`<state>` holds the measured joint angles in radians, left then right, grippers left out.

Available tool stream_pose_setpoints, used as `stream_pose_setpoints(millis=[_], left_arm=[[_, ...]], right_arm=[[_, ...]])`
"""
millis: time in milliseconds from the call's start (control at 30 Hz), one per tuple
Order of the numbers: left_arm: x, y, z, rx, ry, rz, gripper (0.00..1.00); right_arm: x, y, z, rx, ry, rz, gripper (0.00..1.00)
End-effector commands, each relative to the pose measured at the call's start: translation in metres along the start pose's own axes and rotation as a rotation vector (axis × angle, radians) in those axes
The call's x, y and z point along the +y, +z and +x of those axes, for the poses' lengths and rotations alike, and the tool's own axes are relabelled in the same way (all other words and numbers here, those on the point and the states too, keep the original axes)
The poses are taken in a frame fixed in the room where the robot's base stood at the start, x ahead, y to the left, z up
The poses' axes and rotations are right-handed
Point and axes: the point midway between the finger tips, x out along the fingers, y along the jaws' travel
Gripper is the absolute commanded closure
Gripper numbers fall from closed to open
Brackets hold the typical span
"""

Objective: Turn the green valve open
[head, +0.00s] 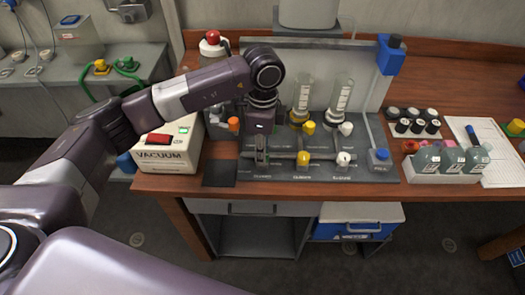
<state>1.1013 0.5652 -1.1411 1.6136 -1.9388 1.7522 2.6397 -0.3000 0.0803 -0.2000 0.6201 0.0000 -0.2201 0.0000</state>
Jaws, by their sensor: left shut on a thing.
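The manifold panel (290,172) is a dark grey board on the wooden bench with a horizontal pipe and valves. My left gripper (261,158) points down at the left end of this pipe and is shut on the valve there, which I take as the green valve. Its handle is mostly hidden by the fingers, so its turn angle cannot be told. To the right on the same pipe are a yellow valve (303,158) and a white valve (343,158). My right gripper is not in view.
Two glass cylinders (303,93) stand behind the valves, with yellow and white knobs below. A vacuum box (167,150) stands left, a blue-capped post (380,157) right. Bottles in a white rack (443,172) stand farther right. A dark pad (219,173) lies left of the panel.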

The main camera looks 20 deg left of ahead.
Motion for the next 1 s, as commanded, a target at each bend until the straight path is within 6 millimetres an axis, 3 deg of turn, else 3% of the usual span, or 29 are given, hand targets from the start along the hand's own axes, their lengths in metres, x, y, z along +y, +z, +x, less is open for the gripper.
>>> stream_pose_setpoints(millis=[367,400,533,833,1000], left_arm=[[-0.002,0.0,-0.002,0.002,-0.005,-0.007,1.0],[-0.002,0.0,-0.002,0.002,-0.005,-0.007,0.72],[-0.001,0.0,-0.002,0.002,-0.004,-0.006,0.58],[-0.001,0.0,-0.003,0.002,-0.002,-0.004,0.58],[-0.001,-0.001,-0.022,0.003,-0.005,-0.003,0.58]], right_arm=[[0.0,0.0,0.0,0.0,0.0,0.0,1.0],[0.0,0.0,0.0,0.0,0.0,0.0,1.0],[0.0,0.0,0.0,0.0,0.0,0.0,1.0],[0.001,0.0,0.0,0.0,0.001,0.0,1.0],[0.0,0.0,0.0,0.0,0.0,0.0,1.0]])
